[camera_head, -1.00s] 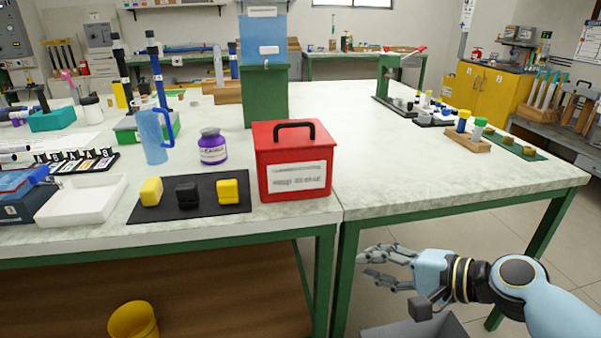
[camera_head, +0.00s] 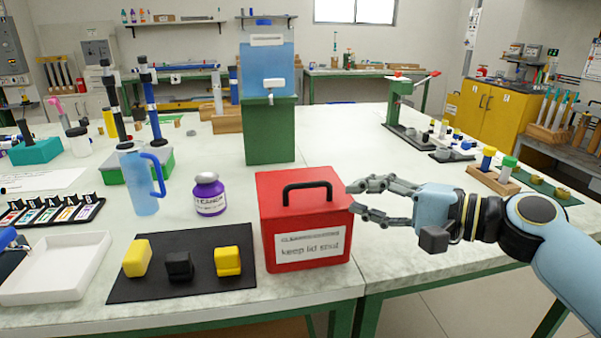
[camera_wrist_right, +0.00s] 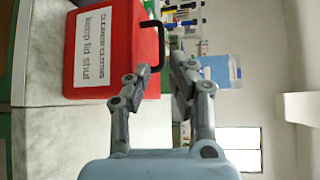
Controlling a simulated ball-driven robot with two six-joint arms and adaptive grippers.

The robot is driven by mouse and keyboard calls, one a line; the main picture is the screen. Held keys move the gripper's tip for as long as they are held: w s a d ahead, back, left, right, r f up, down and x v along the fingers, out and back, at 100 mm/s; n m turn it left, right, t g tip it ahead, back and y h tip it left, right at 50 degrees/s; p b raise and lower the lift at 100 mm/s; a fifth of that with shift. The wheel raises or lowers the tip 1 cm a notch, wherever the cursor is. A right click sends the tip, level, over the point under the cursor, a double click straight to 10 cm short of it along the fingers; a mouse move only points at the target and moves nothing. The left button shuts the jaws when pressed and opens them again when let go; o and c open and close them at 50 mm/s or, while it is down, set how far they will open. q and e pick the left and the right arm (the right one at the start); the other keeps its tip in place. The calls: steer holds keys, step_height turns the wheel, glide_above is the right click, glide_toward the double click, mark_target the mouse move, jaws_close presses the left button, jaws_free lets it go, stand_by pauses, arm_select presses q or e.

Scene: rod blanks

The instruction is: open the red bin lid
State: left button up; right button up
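The red bin (camera_head: 268,232) stands near the front edge of the bench with its lid (camera_head: 283,180) shut. A black handle (camera_head: 307,186) arches over the lid, and a white label on the front reads "keep lid shut". My right gripper (camera_head: 352,199) is at the right side of the bin, close to the lid's right edge, with its fingers apart and nothing between them. In the right wrist view the bin (camera_wrist_right: 85,92) and its black handle (camera_wrist_right: 155,40) show just past the fingers (camera_wrist_right: 168,65). I cannot tell whether a finger touches the bin. My left gripper is not in view.
A black mat (camera_head: 205,284) with yellow and black blocks lies left of the bin. A green and blue dispenser (camera_head: 270,130) stands behind the bin. The bench right of the bin is mostly clear.

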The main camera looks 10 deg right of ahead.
mark_target(310, 187)
steer(key=p+x, duration=0.1)
steer(key=x, duration=1)
steer(key=shift+w+r, duration=0.1)
steer(key=shift+w, duration=0.25)
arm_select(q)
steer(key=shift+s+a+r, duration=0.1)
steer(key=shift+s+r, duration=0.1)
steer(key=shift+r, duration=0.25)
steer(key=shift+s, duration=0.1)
arm_select(e)
jaws_close()
